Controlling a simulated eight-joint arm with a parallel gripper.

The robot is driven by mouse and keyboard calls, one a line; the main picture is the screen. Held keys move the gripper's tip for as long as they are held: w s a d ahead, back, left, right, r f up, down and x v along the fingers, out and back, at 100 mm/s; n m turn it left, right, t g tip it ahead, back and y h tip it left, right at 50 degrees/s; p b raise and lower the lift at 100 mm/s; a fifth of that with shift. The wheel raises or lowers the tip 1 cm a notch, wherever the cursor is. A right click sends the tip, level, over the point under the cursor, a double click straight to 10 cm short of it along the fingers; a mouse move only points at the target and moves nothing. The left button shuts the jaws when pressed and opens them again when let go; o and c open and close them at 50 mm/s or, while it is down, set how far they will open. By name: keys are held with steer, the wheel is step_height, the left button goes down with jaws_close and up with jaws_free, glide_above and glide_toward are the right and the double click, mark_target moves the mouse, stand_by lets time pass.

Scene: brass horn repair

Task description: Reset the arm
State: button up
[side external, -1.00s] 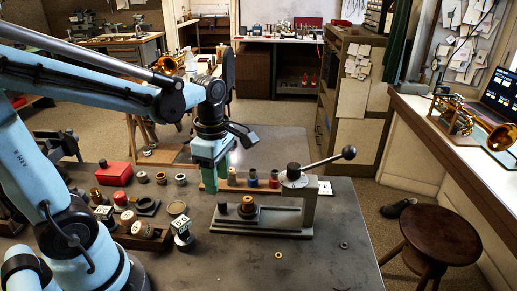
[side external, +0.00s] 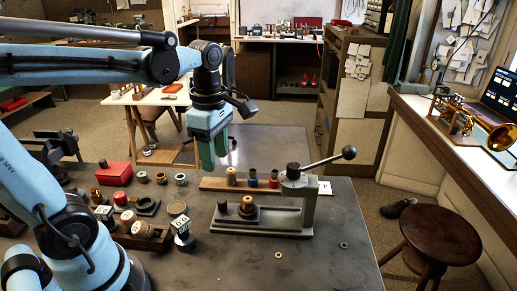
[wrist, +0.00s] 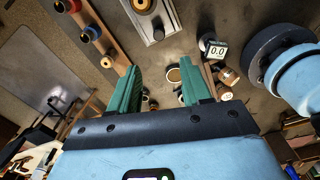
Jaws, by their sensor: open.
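My gripper (side external: 213,151) has green fingers and hangs over the back part of the grey workbench (side external: 330,240), above the left end of a wooden strip. In the wrist view the two fingers of my gripper (wrist: 160,88) stand apart with nothing held between them. My light blue arm reaches in from the left in the side view. The fingertips are clear of the small parts on the bench.
A lever press (side external: 275,218) stands on the bench, its handle rising right. A wooden strip (side external: 212,184) holds several spools behind it. A red box (side external: 114,174), rings and a display cube (side external: 181,223) lie left. The front right bench is mostly free.

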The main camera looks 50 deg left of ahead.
steer(key=d+f+m+t, duration=0.1)
steer(key=m+t, duration=0.1)
steer(key=m, duration=0.6)
steer(key=d+m+t, duration=0.1)
steer(key=m+t, duration=0.1)
steer(key=m, duration=0.6)
steer(key=d+f+m+t, duration=0.1)
steer(key=d+m+t, duration=0.1)
steer(key=m, duration=0.5)
steer(key=shift+w+f+m+t, duration=0.2)
steer(key=shift+f+m+t, duration=0.2)
steer(key=shift+t, duration=0.2)
